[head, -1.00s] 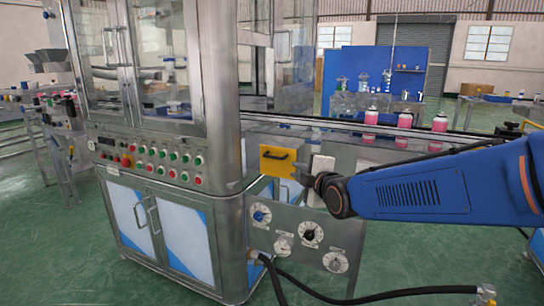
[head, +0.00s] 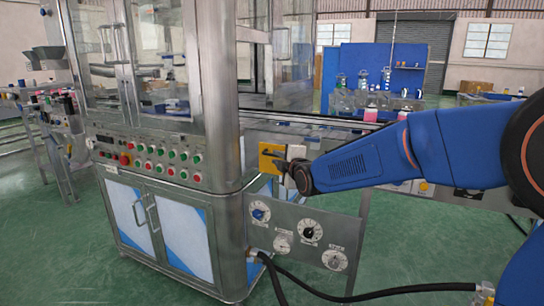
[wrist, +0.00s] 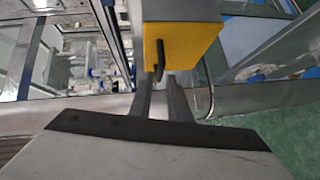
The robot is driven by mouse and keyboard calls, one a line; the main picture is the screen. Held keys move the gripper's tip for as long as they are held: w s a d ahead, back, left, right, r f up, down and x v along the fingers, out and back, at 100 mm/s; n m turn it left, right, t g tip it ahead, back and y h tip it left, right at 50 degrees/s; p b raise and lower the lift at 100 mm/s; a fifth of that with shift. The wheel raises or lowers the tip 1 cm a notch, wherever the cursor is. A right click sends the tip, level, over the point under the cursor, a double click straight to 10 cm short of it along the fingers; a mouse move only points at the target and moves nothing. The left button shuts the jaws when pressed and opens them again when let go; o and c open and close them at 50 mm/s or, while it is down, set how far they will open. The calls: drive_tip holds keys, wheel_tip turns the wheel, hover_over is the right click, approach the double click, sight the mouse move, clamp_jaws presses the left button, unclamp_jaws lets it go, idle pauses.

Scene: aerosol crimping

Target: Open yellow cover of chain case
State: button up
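The yellow cover (head: 265,163) of the chain case is on the machine's right side and looks closed. In the wrist view the yellow cover (wrist: 192,45) is straight ahead, with its dark handle (wrist: 160,60) standing out from it. My gripper (head: 286,165) is right in front of the cover, at its handle. In the wrist view my gripper (wrist: 162,80) has its two fingers apart, with a narrow gap between them. The fingertips overlap the handle in the picture. I cannot tell whether they touch it, and my gripper partly hides the handle in the head view.
A gauge panel (head: 330,226) with several dials is below the cover. The steel cabinet (head: 180,225) with a button row stands to the left. A conveyor rail (head: 325,124) runs behind the cover. A black hose (head: 380,297) crosses the floor in front.

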sight(273, 155)
drive_tip(key=shift+x, duration=3)
clamp_jaws()
